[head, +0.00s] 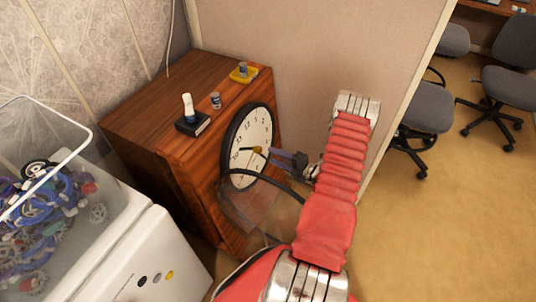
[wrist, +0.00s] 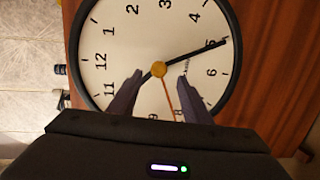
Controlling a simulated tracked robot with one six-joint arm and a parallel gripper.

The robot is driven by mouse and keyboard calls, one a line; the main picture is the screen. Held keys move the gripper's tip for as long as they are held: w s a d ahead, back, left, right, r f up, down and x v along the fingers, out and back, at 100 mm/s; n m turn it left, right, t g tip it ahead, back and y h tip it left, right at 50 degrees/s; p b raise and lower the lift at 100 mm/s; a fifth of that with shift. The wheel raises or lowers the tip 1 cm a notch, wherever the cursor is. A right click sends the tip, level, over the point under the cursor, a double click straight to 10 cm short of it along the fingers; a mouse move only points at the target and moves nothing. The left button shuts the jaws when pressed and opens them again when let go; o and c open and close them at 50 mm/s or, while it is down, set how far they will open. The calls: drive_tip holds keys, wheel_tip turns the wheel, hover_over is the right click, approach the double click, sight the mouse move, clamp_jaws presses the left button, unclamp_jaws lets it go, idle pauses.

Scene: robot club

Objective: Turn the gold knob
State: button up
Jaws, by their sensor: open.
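A round wall-style clock (head: 241,135) with a black rim and white face stands against the front of the wooden cabinet. The gold knob (head: 257,149) sits at the middle of its face, where the hands meet. In the wrist view the gold knob (wrist: 158,68) shows clearly, with two black hands and a thin orange hand. My gripper (head: 272,154) points at the clock from the right. Its dark fingers (wrist: 164,80) are open, one on each side of the knob and slightly below it in the wrist view. I cannot tell whether either finger touches it.
The wooden cabinet (head: 150,105) carries a black box with a white bottle (head: 188,107), a small jar (head: 216,100) and a yellow tray (head: 243,74). A clear bin (head: 75,165) of parts stands left. A partition (head: 300,60) is behind my arm. Open floor lies right, near office chairs.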

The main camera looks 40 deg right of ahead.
sight(261, 151)
drive_tip(key=v, duration=0.7)
drive_tip(key=shift+s+d+f+n+t+y, duration=0.1)
drive_tip(key=shift+d+f+n+t+y, duration=0.25)
drive_tip(key=shift+n, duration=1.45)
drive_tip(key=shift+d+f+n+t+y, duration=0.15)
drive_tip(key=shift+f+n, duration=0.35)
drive_tip(key=shift+n, duration=1.3)
drive_tip(key=shift+s+d+f+n+t+y, duration=0.1)
drive_tip(key=shift+f+n+t+y, duration=0.3)
drive_tip(key=shift+n, duration=1.4)
drive_tip(key=shift+w, duration=0.2)
drive_tip(key=x, duration=1.3)
drive_tip(key=shift+w+a+f, duration=0.15)
drive_tip(key=shift+w, duration=0.1)
